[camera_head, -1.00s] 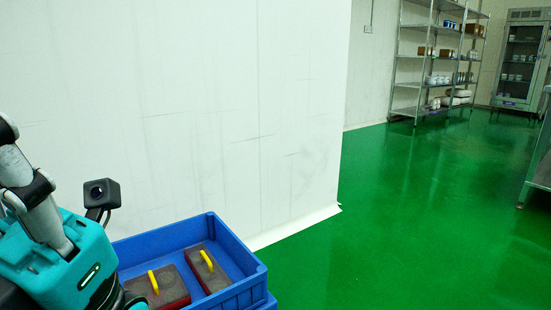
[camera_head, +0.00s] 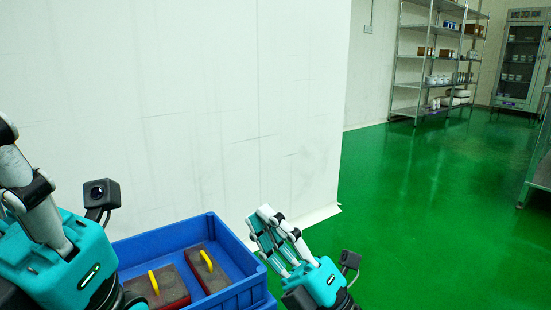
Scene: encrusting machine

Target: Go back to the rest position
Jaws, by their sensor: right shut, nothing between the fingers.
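My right gripper (camera_head: 262,217) is in view at the bottom middle, just right of the blue crate's right side. Its teal body is at the lower right and its grey-white fingers point up and left. The fingers are together with nothing between them. My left gripper (camera_head: 28,190) is at the left edge, its teal body in the lower left corner and its grey finger links pointing up. Its fingertips are cut off by the frame edge, so its opening does not show.
A blue crate (camera_head: 183,231) stands at the bottom, holding two dark blocks with yellow handles (camera_head: 206,260). A white wall (camera_head: 200,110) rises behind it. The green floor (camera_head: 430,220) to the right is clear, up to metal shelves (camera_head: 432,57) and a cabinet (camera_head: 520,55).

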